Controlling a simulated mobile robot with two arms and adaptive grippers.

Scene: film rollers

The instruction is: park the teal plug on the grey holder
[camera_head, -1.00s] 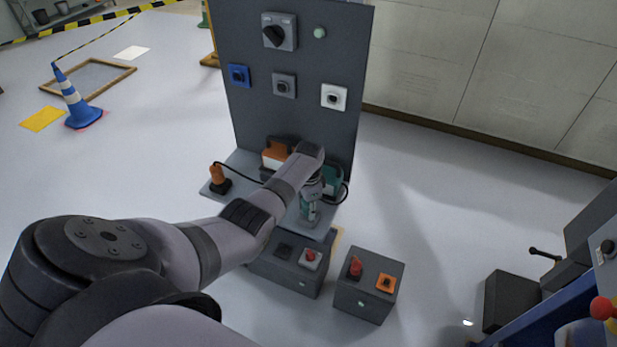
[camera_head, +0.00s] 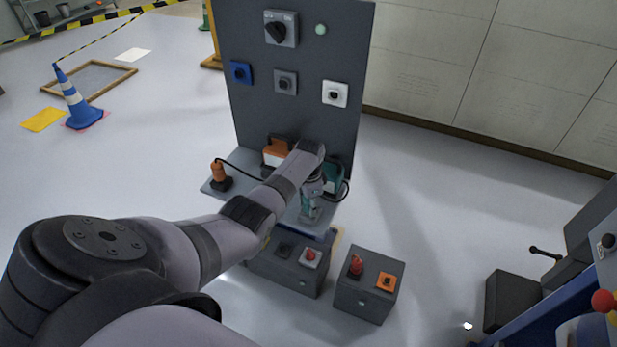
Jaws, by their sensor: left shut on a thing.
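My left gripper (camera_head: 309,212) hangs over the front right part of the panel's shelf, at the end of my left arm. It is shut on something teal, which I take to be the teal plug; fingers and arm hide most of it. A black cable loops beside a teal box (camera_head: 334,175) just behind the gripper. A grey square fitting (camera_head: 285,83) with a dark round centre is on the upright panel, between a blue one (camera_head: 240,73) and a white one (camera_head: 335,94). I take it to be the grey holder. The gripper is well below it. My right gripper is not in view.
An orange plug (camera_head: 219,173) stands on the shelf's left, cabled to an orange-and-white box (camera_head: 274,155). Two dark control boxes with red knobs, one at the right (camera_head: 368,286), stand in front. A dial (camera_head: 281,29) tops the panel (camera_head: 300,122).

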